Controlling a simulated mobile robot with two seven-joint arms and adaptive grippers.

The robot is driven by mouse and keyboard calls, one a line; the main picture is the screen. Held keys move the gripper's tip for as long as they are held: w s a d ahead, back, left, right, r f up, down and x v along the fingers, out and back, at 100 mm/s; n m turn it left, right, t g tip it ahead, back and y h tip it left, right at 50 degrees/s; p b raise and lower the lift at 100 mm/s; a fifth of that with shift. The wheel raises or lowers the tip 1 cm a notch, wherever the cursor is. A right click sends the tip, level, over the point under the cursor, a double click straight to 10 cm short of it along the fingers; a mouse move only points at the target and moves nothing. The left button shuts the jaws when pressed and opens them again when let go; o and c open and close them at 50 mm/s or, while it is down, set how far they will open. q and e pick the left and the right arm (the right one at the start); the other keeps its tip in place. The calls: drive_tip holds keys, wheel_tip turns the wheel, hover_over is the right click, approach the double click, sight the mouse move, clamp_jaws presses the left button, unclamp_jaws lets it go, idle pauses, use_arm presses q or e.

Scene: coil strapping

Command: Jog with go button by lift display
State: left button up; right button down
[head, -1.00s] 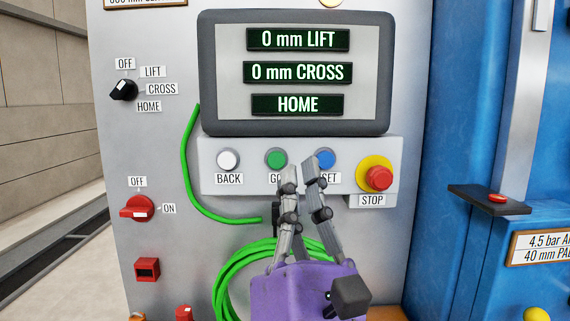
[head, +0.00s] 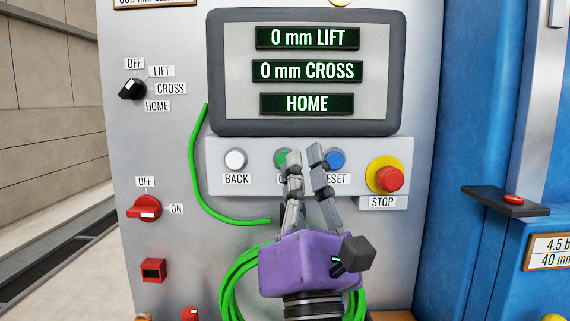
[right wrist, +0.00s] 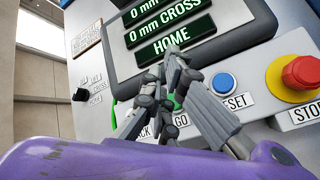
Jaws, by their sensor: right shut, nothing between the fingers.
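The lift display (head: 307,38) reads "0 mm LIFT" on the grey screen panel, above "0 mm CROSS" and "HOME". The green GO button (head: 281,158) sits on the button strip below, partly hidden by my right gripper (head: 304,148). The right gripper is shut and empty, its fingertips in front of the strip between GO and the blue RESET button (head: 336,159). In the right wrist view the fingers cover most of the green button (right wrist: 178,102). I cannot tell if they touch it. My left gripper is not in view.
A white BACK button (head: 236,160) lies left of GO, and a red STOP button (head: 389,179) on a yellow base lies at right. A selector knob (head: 132,88) and a red ON/OFF switch (head: 145,208) are at left. A green cable (head: 192,180) hangs below the screen.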

drive_tip(key=w, duration=0.3)
drive_tip(key=shift+w, duration=0.35)
idle(0.7)
drive_tip(key=shift+w, duration=0.1)
idle(0.5)
drive_tip(key=shift+w, duration=0.35)
drive_tip(key=shift+w, duration=0.5)
idle(2.0)
drive_tip(key=shift+s, duration=0.95)
